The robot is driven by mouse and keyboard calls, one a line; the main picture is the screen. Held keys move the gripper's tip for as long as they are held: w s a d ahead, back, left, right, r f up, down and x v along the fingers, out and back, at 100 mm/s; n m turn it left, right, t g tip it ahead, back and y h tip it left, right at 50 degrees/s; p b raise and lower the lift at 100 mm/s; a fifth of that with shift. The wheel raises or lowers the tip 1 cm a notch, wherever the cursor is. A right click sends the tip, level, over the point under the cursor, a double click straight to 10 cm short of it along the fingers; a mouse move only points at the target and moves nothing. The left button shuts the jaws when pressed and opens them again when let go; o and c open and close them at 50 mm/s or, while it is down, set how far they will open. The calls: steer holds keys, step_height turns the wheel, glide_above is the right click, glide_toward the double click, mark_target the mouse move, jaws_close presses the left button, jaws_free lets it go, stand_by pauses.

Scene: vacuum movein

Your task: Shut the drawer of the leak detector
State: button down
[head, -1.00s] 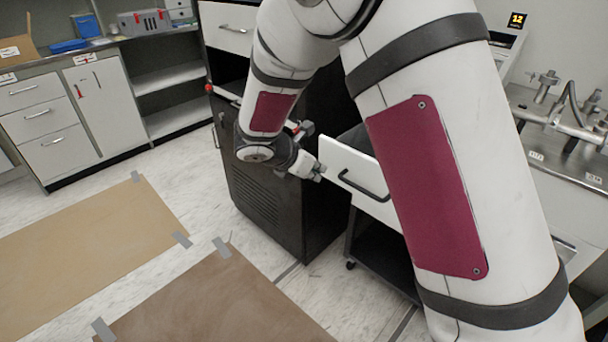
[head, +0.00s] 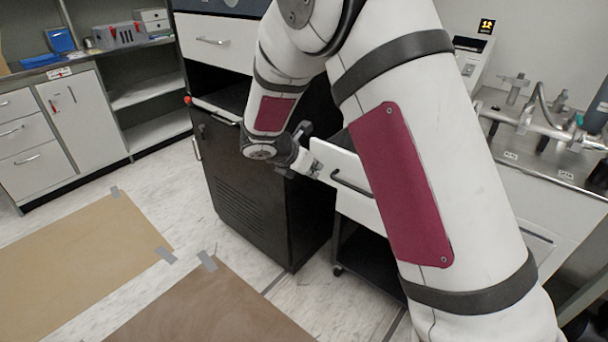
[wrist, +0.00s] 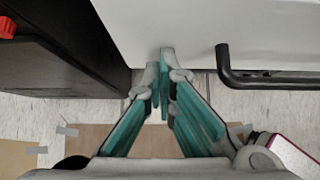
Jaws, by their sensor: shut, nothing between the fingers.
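The white drawer front with a black bar handle (head: 352,184) is in the head view, right of the black cabinet. Dark space shows behind its top edge, so it appears to stand out from its cart. The handle also shows in the wrist view (wrist: 260,78), on the white front (wrist: 180,30). My gripper (head: 316,170) is shut and empty at the left end of the drawer front, left of the handle. In the wrist view its fingertips (wrist: 165,55) overlap the lower part of the front; I cannot tell whether they touch. My arm hides the drawer's right part.
A black cabinet (head: 255,200) with a white upper drawer (head: 215,42) and a red knob (head: 187,100) stands close left of my gripper. Taped brown mats (head: 75,255) lie on the floor. A steel bench with pipe fittings (head: 545,120) is at right.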

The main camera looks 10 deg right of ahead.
steer(key=w+d, duration=0.3)
steer(key=d, duration=0.2)
steer(key=w+d+p, duration=0.1)
steer(key=w+d, duration=0.6)
steer(key=d, duration=0.2)
steer(key=shift+w+d+p, duration=0.3)
steer(key=shift+p, duration=0.1)
steer(key=shift+w+d+r, duration=0.1)
steer(key=shift+d, duration=0.05)
steer(key=shift+d, duration=0.1)
